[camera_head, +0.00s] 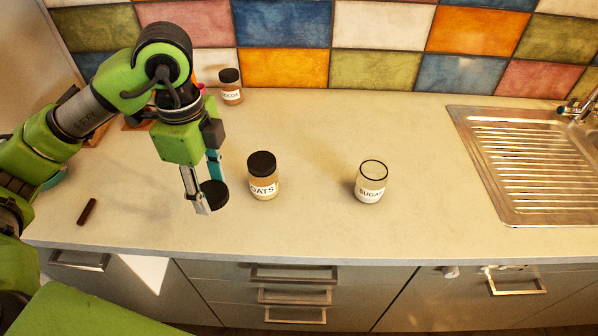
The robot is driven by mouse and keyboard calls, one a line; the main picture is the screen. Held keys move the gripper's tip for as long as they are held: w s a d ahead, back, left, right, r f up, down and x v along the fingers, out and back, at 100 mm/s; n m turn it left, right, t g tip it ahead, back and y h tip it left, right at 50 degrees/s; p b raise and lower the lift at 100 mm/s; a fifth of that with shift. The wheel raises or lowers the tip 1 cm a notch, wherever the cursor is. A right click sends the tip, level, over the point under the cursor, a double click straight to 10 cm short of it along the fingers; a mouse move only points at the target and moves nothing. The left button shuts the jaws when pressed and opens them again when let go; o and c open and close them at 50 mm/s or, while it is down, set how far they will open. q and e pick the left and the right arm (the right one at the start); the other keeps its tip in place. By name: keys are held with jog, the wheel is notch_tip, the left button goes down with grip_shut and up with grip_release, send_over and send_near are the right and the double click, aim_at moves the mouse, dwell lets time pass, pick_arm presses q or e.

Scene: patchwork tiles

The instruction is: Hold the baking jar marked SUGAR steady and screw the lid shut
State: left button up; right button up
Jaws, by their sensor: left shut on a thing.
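The glass jar marked SUGAR (371,186) stands upright and open on the counter, right of the middle. It has a dark rim and pale contents. My left gripper (206,201) is shut on a black round lid (215,194), held above the counter left of the OATS jar. The lid is well apart from the SUGAR jar. My right gripper does not show in the head view.
A jar marked OATS (263,182) with a black lid stands between the lid and the SUGAR jar. A COCOA jar (231,90) stands by the tiled wall. A dark brown stick (87,211) lies at the left. A metal sink (540,165) is at the right.

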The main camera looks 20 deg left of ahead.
aim_at(224, 199)
pick_arm(q)
jog(key=m, duration=0.4)
jog(key=d+m, duration=0.1)
jog(key=m, duration=0.1)
jog(key=shift+s+f+m, duration=0.1)
jog(key=shift+f+m, duration=0.25)
jog(key=shift+m, duration=0.05)
jog(key=m, duration=0.4)
jog(key=d+m, duration=0.1)
jog(key=m, duration=0.2)
jog(key=shift+s+f, duration=0.1)
jog(key=shift+f, duration=0.25)
jog(key=m, duration=0.4)
jog(key=d+m, duration=0.1)
jog(key=m, duration=0.2)
jog(key=shift+s+f, duration=0.1)
jog(key=shift+f, duration=0.25)
jog(key=d+f+m, duration=0.1)
jog(key=m, duration=1)
jog(key=s+d+f+m, duration=0.1)
jog(key=d+m, duration=0.1)
jog(key=m, duration=0.9)
jog(key=d+m, duration=0.1)
jog(key=m, duration=1.1)
jog(key=shift+s+d+f, duration=0.35)
jog(key=shift+d+f, duration=0.05)
